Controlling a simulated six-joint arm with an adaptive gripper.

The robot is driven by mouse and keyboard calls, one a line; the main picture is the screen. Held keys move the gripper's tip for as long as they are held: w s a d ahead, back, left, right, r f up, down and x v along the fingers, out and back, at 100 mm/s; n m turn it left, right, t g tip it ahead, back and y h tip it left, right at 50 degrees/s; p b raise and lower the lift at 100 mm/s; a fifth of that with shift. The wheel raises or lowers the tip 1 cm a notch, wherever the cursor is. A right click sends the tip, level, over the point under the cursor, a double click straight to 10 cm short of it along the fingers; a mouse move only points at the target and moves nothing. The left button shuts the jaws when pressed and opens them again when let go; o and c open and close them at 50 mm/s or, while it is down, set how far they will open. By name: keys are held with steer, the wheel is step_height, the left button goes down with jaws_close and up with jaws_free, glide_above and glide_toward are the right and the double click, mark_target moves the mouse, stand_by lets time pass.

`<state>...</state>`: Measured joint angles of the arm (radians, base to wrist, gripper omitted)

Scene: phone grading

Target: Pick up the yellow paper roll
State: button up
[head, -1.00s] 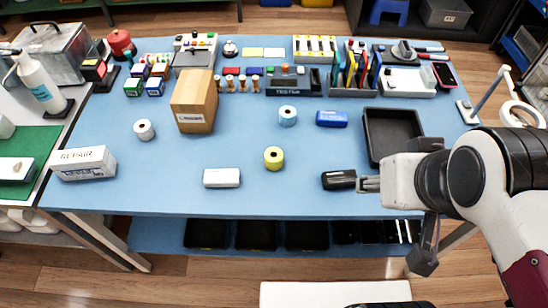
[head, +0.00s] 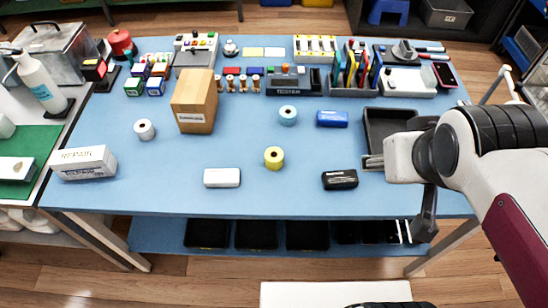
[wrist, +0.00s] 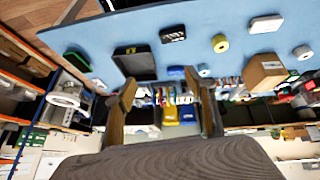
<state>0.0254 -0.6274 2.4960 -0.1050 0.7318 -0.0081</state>
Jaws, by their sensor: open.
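The yellow paper roll (head: 274,158) stands upright on the blue table, near the middle and towards the front. It also shows in the wrist view (wrist: 220,43), at the upper right. My gripper (head: 372,162) is to the right of the roll, well apart from it, at the front left of the black tray. In the wrist view my gripper (wrist: 165,95) has its two fingers spread apart with nothing held between them.
A black object (head: 340,180) lies between the roll and my gripper. A white box (head: 222,178) lies left of the roll. A blue roll (head: 288,115) and a blue box (head: 332,119) are behind it. The black tray (head: 388,122) stands at right.

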steer(key=w+d+f+n+t, duration=0.1)
steer(key=w+f+n, duration=0.3)
steer(key=w, duration=0.6)
steer(key=w+d+f+n+t, duration=0.2)
steer(key=w+f, duration=0.4)
steer(key=w, duration=0.3)
steer(key=n+g+y, duration=0.1)
steer(key=n+y, duration=0.4)
steer(key=y, duration=0.4)
glide_toward(281, 160)
steer(key=w+d, duration=0.1)
steer(key=w, duration=0.1)
steer(key=w+d+f, duration=0.1)
steer(key=w, duration=0.1)
steer(key=w+d, duration=0.1)
steer(key=w, duration=0.2)
steer(key=shift+d+f, duration=0.3)
steer(key=shift+d, duration=0.05)
steer(key=s+a+y, duration=0.1)
steer(key=s+a+f+g+y, duration=0.1)
steer(key=s+a, duration=0.1)
steer(key=shift+a+f+y, duration=0.15)
steer(key=shift+a+y, duration=0.2)
steer(key=shift+y, duration=0.05)
steer(key=shift+s+a+y, duration=0.4)
steer(key=shift+s+a, duration=0.05)
steer(key=shift+a, duration=0.1)
steer(key=shift+x, duration=1.25)
steer(key=shift+w+f, duration=0.1)
